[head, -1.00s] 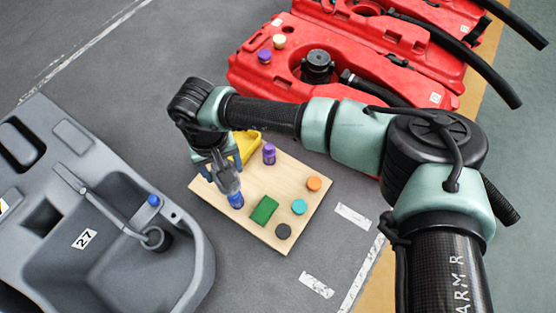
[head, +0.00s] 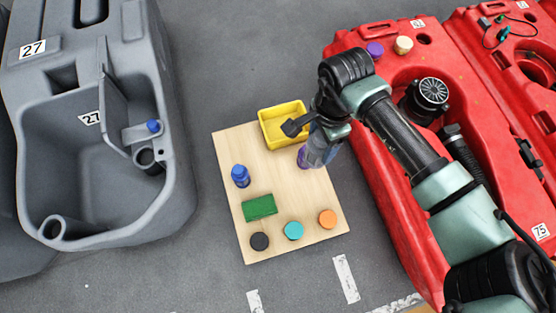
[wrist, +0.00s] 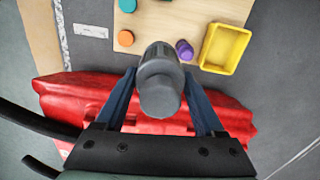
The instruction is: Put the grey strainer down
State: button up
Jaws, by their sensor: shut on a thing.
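My gripper (wrist: 160,82) is shut on the grey strainer, a dark-grey cylinder with a narrower ribbed end (wrist: 160,70), between its two blue fingers in the wrist view. In the head view, my gripper (head: 318,136) is over the right edge of the light wooden board (head: 275,175). The strainer (head: 318,154) shows below it there and partly hides a purple piece (head: 303,157). In the wrist view the strainer appears clear of the board, with the purple piece (wrist: 184,49) beyond it.
The board carries a yellow tray (head: 264,130), a blue piece (head: 240,176), a green block (head: 260,207) and black, teal and orange round pieces. A grey tank (head: 180,190) stands left. Red tanks (head: 372,130) stand close on the right. Bare board shows in the middle.

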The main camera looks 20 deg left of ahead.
jog(key=f+m+b, duration=0.6)
jog(key=f+b, duration=0.3)
jog(key=f, duration=0.1)
jog(key=s+f+m+b, duration=0.1)
jog(key=f+m+b, duration=0.5)
jog(key=f+b, duration=0.4)
jog(key=f+m+b, duration=0.6)
jog(key=f+b, duration=0.3)
jog(key=f, duration=0.2)
jog(key=shift+s+d+f+b, duration=0.2)
jog(key=shift+s+d+b, duration=0.1)
jog(key=shift+s+d, duration=0.1)
jog(key=shift+r, duration=0.1)
jog(key=o, duration=1.5)
jog(key=shift+o, duration=0.2)
notch_tip(320, 180, up, 12)
jog(key=p, duration=0.9)
jog(key=shift+p, duration=0.4)
